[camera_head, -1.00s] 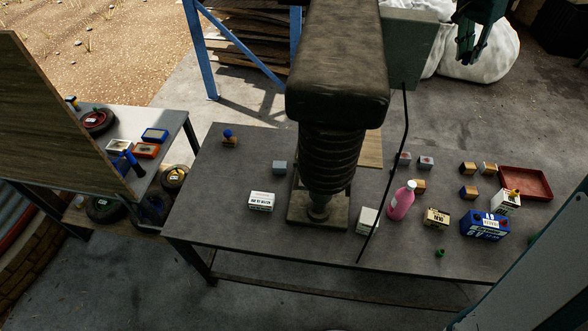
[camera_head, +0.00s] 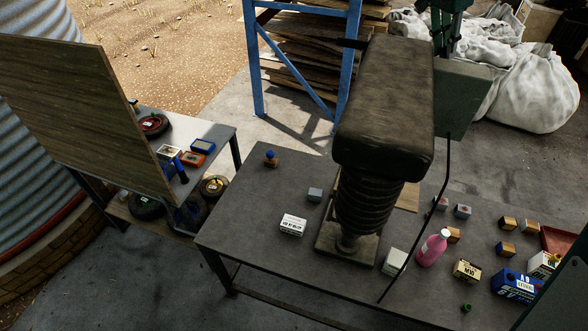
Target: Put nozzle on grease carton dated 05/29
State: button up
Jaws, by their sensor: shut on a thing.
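Several small cartons stand on the long grey table: a white one (camera_head: 292,226) left of the big black post, a pale one (camera_head: 394,262) right of it, a cream one (camera_head: 467,270) and a white one (camera_head: 541,265) farther right. Their print is too small for me to read a date. A small yellow-orange piece shows by the far-right carton; I cannot tell if it is a nozzle. My gripper (camera_head: 447,42) is at the top right, beyond the table and partly behind the post's padded head. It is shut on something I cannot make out.
The padded post (camera_head: 384,105) with a thin black rod (camera_head: 430,215) rises mid-table. A pink bottle (camera_head: 432,250), blue box (camera_head: 515,285), small green piece (camera_head: 466,309), small blocks and red tray (camera_head: 560,240) crowd the right. The table's left part is mostly clear.

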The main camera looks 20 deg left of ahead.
jog(key=s+a+r+p, duration=0.1)
jog(key=a+r, duration=0.2)
jog(key=a, duration=0.4)
jog(key=s+a+r+p, duration=0.1)
jog(key=a+r, duration=0.3)
jog(key=a, duration=0.3)
jog(key=s+a+f, duration=0.1)
jog(key=s+a, duration=0.2)
jog(key=a, duration=0.8)
jog(key=s+a+f, duration=0.1)
jog(key=s+a, duration=0.3)
jog(key=a, duration=0.7)
jog(key=s+a+f+n+b, duration=0.1)
jog(key=s+a+f+b, duration=0.3)
jog(key=f, duration=0.9)
jog(key=s+a+f+n+b, duration=0.1)
jog(key=s+a+f+b, duration=0.35)
jog(key=f, duration=0.95)
jog(key=s+a+f+n+b, duration=0.1)
jog(key=s+f, duration=0.6)
jog(key=f, duration=0.6)
jog(key=s+d+f+b, duration=0.3)
jog(key=d+f+b, duration=0.1)
jog(key=f, duration=0.4)
jog(key=s+d+f+m+b, duration=0.1)
jog(key=s+d+f+b, duration=0.2)
jog(key=f, duration=0.6)
jog(key=shift+s+d+m+t+b, duration=0.3)
jog(key=shift+d+b, duration=0.15)
jog(key=shift+d, duration=0.8)
